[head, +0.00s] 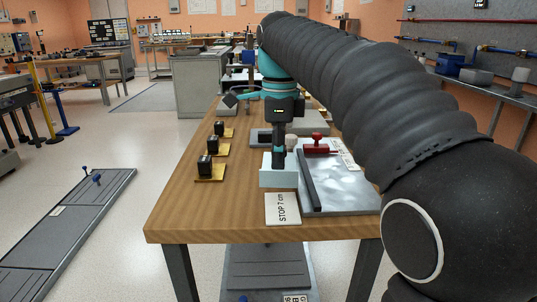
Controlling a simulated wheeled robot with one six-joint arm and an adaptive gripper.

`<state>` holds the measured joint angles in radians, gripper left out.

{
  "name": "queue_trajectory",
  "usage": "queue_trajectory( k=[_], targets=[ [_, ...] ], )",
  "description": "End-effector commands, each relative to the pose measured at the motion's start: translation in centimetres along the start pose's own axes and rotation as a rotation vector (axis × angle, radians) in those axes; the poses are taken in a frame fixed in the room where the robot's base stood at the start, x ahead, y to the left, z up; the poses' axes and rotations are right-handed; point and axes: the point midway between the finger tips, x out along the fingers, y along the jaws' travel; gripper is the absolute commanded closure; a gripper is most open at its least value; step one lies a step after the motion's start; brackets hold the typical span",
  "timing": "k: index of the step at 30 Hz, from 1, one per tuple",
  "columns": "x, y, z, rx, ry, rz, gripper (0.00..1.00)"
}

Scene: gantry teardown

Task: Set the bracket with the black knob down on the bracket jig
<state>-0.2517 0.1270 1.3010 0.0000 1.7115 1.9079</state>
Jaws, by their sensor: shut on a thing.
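My gripper (279,150) points down over the near part of the wooden table. It is shut on the dark upright knob of a pale blue bracket (278,179); the fingers hide much of the knob. The bracket looks upright, at the left edge of a grey metal plate (350,193). The plate carries a long black bar (308,182) and a red clamp (317,146), and looks like the bracket jig. I cannot tell whether the bracket touches the plate or the table, or hangs just above.
A white "STOP 7 cm" card (283,209) lies in front of the bracket. Several black blocks on brass plates (211,178) line the table's left side. A grey block (307,123) stands behind. Bare wood (215,212) lies at the near left.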

Motion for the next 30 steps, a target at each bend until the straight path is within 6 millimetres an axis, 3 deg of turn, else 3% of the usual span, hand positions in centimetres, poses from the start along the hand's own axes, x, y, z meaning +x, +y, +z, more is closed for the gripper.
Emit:
queue_trajectory(
  k=[8, 18, 30],
  targets=[
    [-0.4, -1.3, -4.0, 0.046, -0.001, -0.003, 1.00],
    [-1.4, -2.3, -10.7, 0.003, 0.000, -0.003, 1.00],
    [-0.9, -2.2, -11.4, -0.086, 0.001, 0.004, 1.00]
  ],
)
